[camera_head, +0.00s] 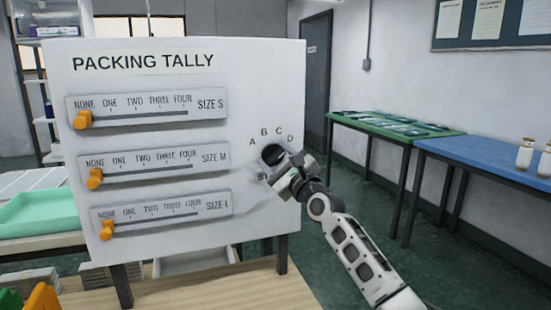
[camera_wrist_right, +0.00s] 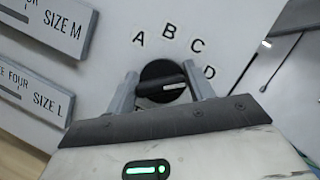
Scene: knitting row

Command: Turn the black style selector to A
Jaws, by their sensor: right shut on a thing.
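The black style selector (camera_head: 271,153) is a round knob on the right side of the white board, below an arc of letters A, B, C and D. In the right wrist view the selector (camera_wrist_right: 160,74) has a ridge with a white mark pointing right, roughly toward D and a little below it. My right gripper (camera_head: 277,161) is at the selector and covers its lower right part in the head view. In the right wrist view the fingers of my right gripper (camera_wrist_right: 163,83) are on both sides of the knob, shut on it. My left gripper is not in view.
The white board (camera_head: 265,75) reads PACKING TALLY and carries size sliders with orange knobs (camera_head: 83,120) at the left. It stands on a wooden table (camera_head: 210,293). A green table (camera_head: 440,141) and a blue table (camera_head: 485,153) stand behind at the right.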

